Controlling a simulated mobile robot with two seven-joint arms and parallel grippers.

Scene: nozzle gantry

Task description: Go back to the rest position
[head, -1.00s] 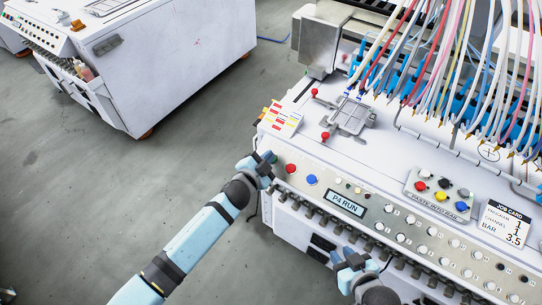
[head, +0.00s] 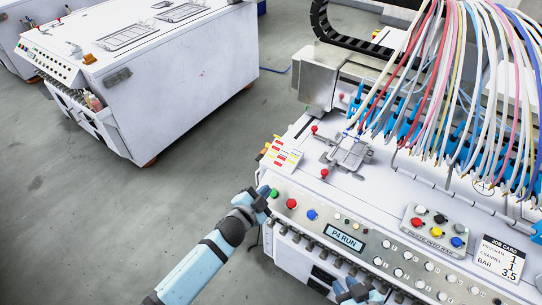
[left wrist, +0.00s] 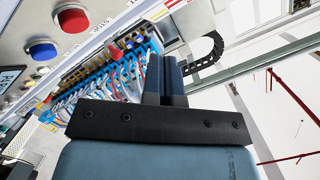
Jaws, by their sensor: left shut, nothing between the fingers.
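My left gripper (head: 265,194) is at the left end of the control panel (head: 377,250), beside the green button (head: 274,193). I cannot tell if it touches the panel. In the left wrist view its fingers (left wrist: 165,75) are shut together with nothing between them. The red button (head: 291,204) and blue button (head: 312,214) are to its right; the red (left wrist: 71,18) and blue (left wrist: 42,50) ones also show in the left wrist view. My right gripper (head: 353,288) is low in front of the machine, partly cut off by the bottom edge; its jaw state is unclear.
The display (head: 344,238) reads P4 RUN. A colored button box (head: 434,229) and a job card (head: 500,259) lie on the machine's top. Many hoses (head: 440,70) hang over the back right. Open grey floor (head: 150,220) lies left, with a white cabinet (head: 190,85) beyond.

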